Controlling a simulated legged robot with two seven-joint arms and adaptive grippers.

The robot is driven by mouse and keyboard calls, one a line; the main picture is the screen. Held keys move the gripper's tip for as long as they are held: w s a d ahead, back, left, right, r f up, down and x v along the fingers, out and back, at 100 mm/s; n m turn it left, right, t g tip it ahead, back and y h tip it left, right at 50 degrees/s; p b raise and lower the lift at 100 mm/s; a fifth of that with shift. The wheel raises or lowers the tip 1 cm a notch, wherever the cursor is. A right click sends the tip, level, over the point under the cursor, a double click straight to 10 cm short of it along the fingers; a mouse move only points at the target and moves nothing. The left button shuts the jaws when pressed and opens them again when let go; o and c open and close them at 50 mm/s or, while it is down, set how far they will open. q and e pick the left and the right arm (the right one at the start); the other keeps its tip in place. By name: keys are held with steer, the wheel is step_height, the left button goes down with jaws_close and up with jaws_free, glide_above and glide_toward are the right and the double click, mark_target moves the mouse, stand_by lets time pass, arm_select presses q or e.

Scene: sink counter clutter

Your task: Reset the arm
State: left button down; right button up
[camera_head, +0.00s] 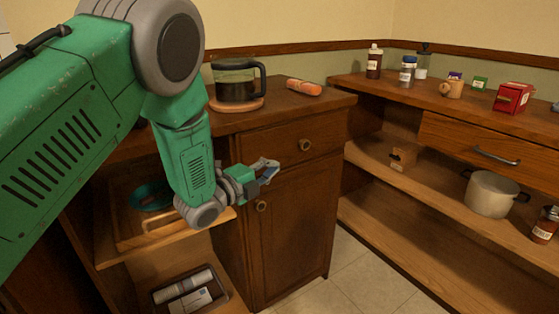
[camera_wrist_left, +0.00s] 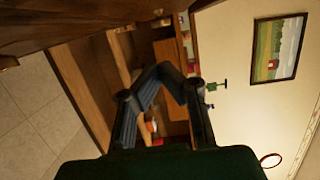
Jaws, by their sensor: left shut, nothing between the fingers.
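My green left arm comes in from the left in the head view and bends down in front of the wooden cabinet. Its left gripper (camera_head: 268,168) is in front of the cabinet, near the drawer and door knobs, and appears apart from them. The left gripper (camera_wrist_left: 160,72) also shows in the left wrist view, with its fingers meeting at the tips. It is shut and holds nothing. My right gripper is in neither view.
A tray (camera_head: 158,293) is low at left. Tiled floor (camera_head: 352,275) is clear.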

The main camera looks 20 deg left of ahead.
arm_select(q)
steer(key=s+a+p, duration=0.1)
steer(key=s+a, duration=0.3)
steer(key=s, duration=0.1)
steer(key=s+f+n+g+y+p, duration=0.7)
steer(key=s+f+n, duration=0.6)
steer(key=s+f, duration=0.45)
steer(key=s+f+n+g+p, duration=0.2)
steer(key=s+n+g, duration=0.6)
steer(key=s, duration=1.3)
steer(key=shift+n+g, duration=0.4)
steer(key=shift+n, duration=0.1)
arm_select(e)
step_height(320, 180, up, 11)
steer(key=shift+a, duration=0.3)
arm_select(q)
steer(key=shift+a, duration=0.1)
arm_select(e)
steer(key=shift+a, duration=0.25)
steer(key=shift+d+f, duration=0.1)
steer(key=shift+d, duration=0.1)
